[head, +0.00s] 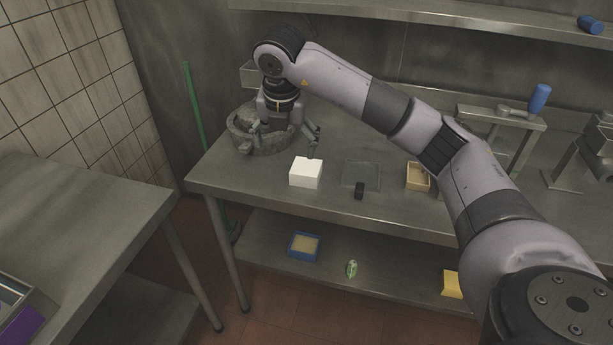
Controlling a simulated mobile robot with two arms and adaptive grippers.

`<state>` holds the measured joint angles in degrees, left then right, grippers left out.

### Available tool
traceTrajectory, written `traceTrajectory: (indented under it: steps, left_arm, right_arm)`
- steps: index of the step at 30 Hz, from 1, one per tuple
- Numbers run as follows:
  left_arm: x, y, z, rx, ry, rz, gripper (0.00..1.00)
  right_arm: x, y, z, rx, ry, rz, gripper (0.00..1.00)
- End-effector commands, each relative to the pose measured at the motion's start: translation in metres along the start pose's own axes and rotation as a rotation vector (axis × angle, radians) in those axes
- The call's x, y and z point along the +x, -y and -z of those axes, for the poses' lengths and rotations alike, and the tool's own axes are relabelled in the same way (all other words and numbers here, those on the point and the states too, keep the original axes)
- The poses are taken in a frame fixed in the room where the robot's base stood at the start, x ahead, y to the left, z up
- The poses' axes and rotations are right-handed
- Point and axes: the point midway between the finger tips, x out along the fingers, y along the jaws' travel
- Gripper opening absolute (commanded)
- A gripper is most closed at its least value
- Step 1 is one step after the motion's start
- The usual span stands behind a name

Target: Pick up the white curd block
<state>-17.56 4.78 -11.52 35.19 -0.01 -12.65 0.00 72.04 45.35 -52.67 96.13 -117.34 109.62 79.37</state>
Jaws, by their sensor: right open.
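The white curd block (306,173) sits on the steel table (258,190), near its front left part. My right gripper (284,135) is open and points down, a little behind and to the left of the block, above and in front of a grey stone bowl (243,140). One finger is near the block's back edge; I cannot tell whether they touch. Nothing shows between the fingers. My left gripper is not in view.
A clear flat tray (361,176), a small black item (359,191) and a wooden box (417,177) stand right of the block. A blue tray (304,246) and a yellow block (452,284) lie on the lower shelf. Another steel table (80,215) stands left.

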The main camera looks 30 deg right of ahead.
Motion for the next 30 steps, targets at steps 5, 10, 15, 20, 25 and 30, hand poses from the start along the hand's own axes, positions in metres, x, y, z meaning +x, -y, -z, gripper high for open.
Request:
traceTrajectory:
  steps: [5,10,15,20,25,30]
  left_arm:
    - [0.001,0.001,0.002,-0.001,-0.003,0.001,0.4]
    - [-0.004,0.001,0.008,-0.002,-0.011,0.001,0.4]
    - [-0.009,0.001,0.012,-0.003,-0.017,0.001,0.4]
    - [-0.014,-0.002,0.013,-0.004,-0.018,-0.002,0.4]
    - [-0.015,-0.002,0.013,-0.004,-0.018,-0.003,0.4]
    - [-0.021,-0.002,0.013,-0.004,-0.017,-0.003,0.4]
  right_arm:
    - [-0.018,0.028,-0.025,0.084,0.12,0.092,0.83]
    - [0.011,0.032,-0.029,0.089,0.121,0.098,0.83]
    - [0.048,0.036,-0.033,0.087,0.119,0.097,0.83]
    - [0.078,0.038,-0.037,0.087,0.12,0.095,0.83]
    - [0.094,0.039,-0.039,0.086,0.121,0.092,0.83]
    - [0.107,0.04,-0.04,0.084,0.119,0.094,0.83]
